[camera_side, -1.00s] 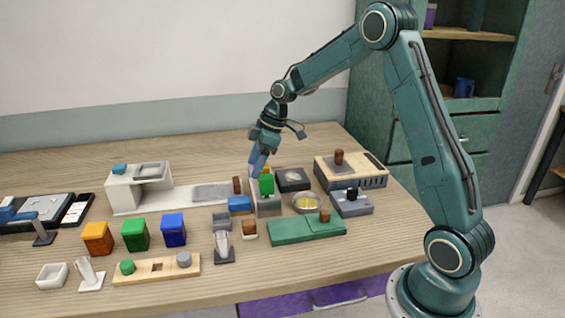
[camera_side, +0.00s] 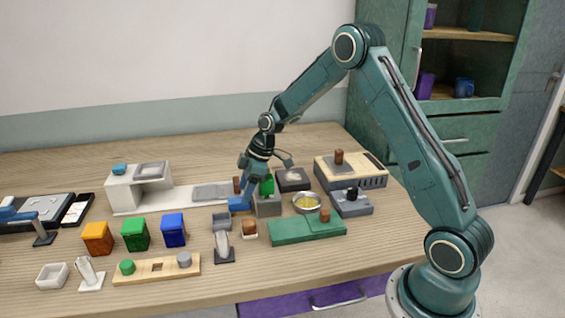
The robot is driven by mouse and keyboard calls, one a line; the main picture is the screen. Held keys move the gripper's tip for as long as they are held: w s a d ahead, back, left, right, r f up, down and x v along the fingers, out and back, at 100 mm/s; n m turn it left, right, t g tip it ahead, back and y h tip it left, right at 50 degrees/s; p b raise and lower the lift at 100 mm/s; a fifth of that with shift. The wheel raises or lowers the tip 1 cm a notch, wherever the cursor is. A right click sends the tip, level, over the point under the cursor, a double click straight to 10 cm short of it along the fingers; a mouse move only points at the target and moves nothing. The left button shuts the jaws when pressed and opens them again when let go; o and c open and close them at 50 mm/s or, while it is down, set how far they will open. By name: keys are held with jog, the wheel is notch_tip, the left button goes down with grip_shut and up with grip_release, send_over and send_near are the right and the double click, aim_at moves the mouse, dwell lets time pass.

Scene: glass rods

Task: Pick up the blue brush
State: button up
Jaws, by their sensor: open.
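A small blue piece (camera_side: 238,206), which I take to be the blue brush, sits low at the left side of a grey holder (camera_side: 268,208). It is too small to make out bristles. My gripper (camera_side: 245,190) is open and points down over the blue piece. A green piece (camera_side: 267,185) stands in the holder just right of my fingers.
A round metal bowl (camera_side: 307,204) and a dark box (camera_side: 293,180) stand to the right. A green case (camera_side: 306,229) lies in front. Orange, green and blue boxes, including the blue box (camera_side: 174,231), stand to the left.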

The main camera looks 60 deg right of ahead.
aim_at(239, 203)
jog(key=shift+x, duration=2.6)
jog(key=shift+s+a, duration=0.1)
jog(key=shift+a, duration=0.1)
jog(key=shift+c, duration=0.5)
jog(key=c, duration=1)
